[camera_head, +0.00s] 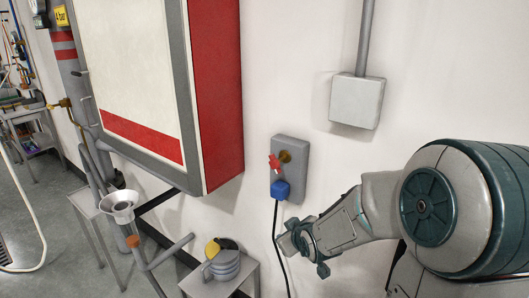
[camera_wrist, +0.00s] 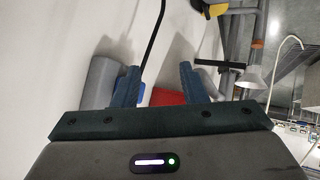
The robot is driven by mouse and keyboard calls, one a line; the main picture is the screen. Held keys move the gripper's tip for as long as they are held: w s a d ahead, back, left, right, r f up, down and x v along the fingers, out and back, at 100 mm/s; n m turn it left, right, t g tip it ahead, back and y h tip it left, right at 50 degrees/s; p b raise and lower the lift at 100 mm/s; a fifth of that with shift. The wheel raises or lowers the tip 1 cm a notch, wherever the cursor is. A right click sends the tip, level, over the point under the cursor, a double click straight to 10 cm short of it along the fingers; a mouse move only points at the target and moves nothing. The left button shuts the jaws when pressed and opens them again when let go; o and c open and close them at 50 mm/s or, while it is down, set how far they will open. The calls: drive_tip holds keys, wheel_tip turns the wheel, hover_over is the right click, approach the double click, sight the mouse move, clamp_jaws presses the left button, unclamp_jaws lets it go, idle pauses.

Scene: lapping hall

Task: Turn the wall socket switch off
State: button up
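The wall socket (camera_head: 293,150) is a grey upright box on the white wall, right of the red cabinet. A red switch lever (camera_head: 275,162) sits on its upper part, in front of a round brass piece. A blue plug (camera_head: 281,190) with a black cable is in its lower part. My gripper (camera_head: 301,257) is below and a little right of the socket, apart from it. In the wrist view my gripper (camera_wrist: 160,83) is open and empty. There the grey socket (camera_wrist: 102,79) shows beyond the left finger, which partly hides the blue plug. I cannot make out the lever there.
The cabinet (camera_head: 216,95) juts from the wall left of the socket. A grey junction box (camera_head: 356,101) with a conduit is above right. A small table (camera_head: 236,279) with a grey, yellow-topped device stands below. A funnel (camera_head: 119,202) and pipes are at left.

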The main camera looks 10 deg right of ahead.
drive_tip(key=w+r+t+y+p, duration=0.1)
drive_tip(key=w+r+t+y, duration=0.15)
drive_tip(key=r, duration=0.25)
drive_tip(key=t+y+p, duration=0.1)
drive_tip(key=t+p, duration=0.1)
drive_tip(key=t, duration=0.3)
approach(276, 163)
drive_tip(key=shift+n+g, duration=0.25)
drive_tip(key=shift+n, duration=0.05)
drive_tip(key=x, duration=0.4)
drive_tip(key=p+x, duration=0.1)
drive_tip(key=x, duration=0.6)
drive_tip(key=shift+w+a+r, duration=0.15)
drive_tip(key=shift+w+r, duration=0.15)
drive_tip(key=shift+r, duration=0.05)
drive_tip(key=shift+w+a+f+p, duration=0.15)
drive_tip(key=shift+w+p, duration=0.15)
drive_tip(key=shift+w, duration=0.25)
clamp_jaws()
